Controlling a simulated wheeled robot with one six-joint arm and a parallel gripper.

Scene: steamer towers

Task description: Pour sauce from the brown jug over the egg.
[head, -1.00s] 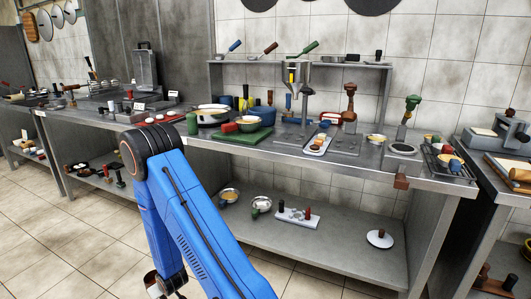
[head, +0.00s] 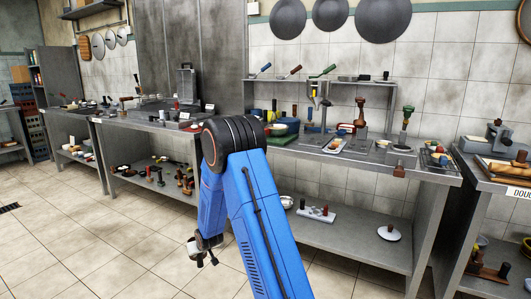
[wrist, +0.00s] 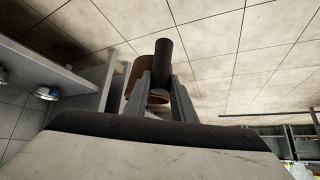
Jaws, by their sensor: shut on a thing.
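In the wrist view my gripper (wrist: 160,92) is shut on the dark upright handle (wrist: 164,60) of the brown jug (wrist: 139,76). The jug's reddish-brown body shows behind and left of the fingers, partly hidden by them and by the handle. Its contents cannot be seen. In the head view my gripper (head: 204,252) hangs low over the floor, left of my blue arm and in front of the counters. The jug is too small to make out there. I cannot pick out the egg among the small items on the counter.
A long steel counter (head: 425,172) with small tools, a tray (head: 335,146) and a raised shelf (head: 350,81) stands ahead. Its lower shelf (head: 340,237) holds a white round lid (head: 389,233). Another counter (head: 140,122) stands left. The tiled floor (head: 90,235) at front left is clear.

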